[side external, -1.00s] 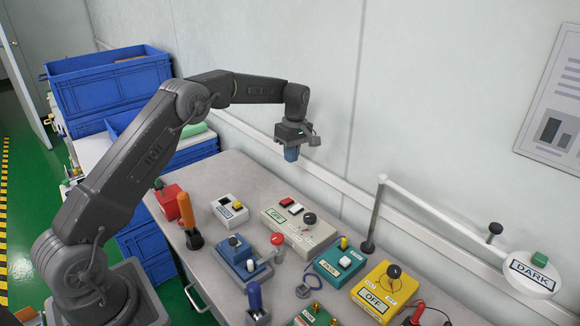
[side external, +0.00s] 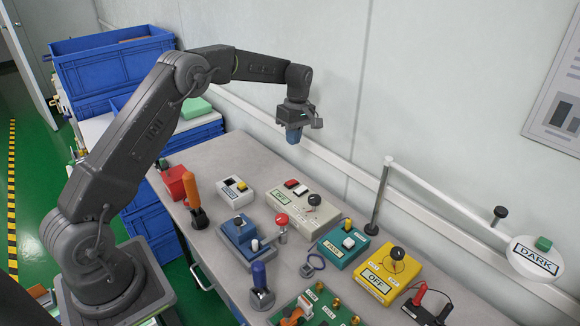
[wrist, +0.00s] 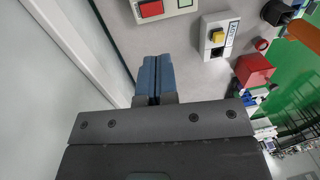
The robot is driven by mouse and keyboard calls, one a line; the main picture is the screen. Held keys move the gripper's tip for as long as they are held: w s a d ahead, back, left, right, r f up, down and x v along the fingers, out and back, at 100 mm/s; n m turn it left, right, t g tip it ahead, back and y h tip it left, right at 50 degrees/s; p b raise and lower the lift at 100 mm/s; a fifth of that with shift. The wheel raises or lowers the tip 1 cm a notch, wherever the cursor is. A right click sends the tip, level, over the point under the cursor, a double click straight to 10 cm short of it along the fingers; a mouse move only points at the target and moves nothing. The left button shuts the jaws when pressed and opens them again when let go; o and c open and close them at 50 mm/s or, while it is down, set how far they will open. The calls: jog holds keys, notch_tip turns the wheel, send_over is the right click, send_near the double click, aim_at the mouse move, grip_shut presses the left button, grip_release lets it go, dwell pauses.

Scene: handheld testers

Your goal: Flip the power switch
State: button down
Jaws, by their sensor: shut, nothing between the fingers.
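My gripper (side external: 294,137) hangs above the back of the bench near the wall, fingers down, shut and empty. Its blue fingers also show pressed together in the wrist view (wrist: 155,66). A yellow box (side external: 408,276) with a black knob and an OFF label stands at the right of the bench. A beige box (side external: 322,222), also labelled OFF, has red and white buttons and a black knob; part of it shows at the top of the wrist view (wrist: 180,5). I cannot tell which control is the power switch. My gripper touches neither box.
A small white box (side external: 246,195), a blue box (side external: 233,247), a teal box (side external: 335,257) and a red box (side external: 174,178) crowd the bench. An orange lever (side external: 194,192) and a blue handle (side external: 259,277) stand upright.

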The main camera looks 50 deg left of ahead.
aim_at(291, 182)
jog(key=f, duration=0.4)
jog(key=s+f, duration=0.1)
jog(key=f, duration=0.8)
jog(key=shift+s+f, duration=0.35)
jog(key=shift+s+f, duration=0.1)
jog(key=shift+f, duration=0.2)
jog(key=shift+w+r, duration=0.25)
jog(key=shift+w, duration=0.55)
jog(key=shift+r, duration=0.15)
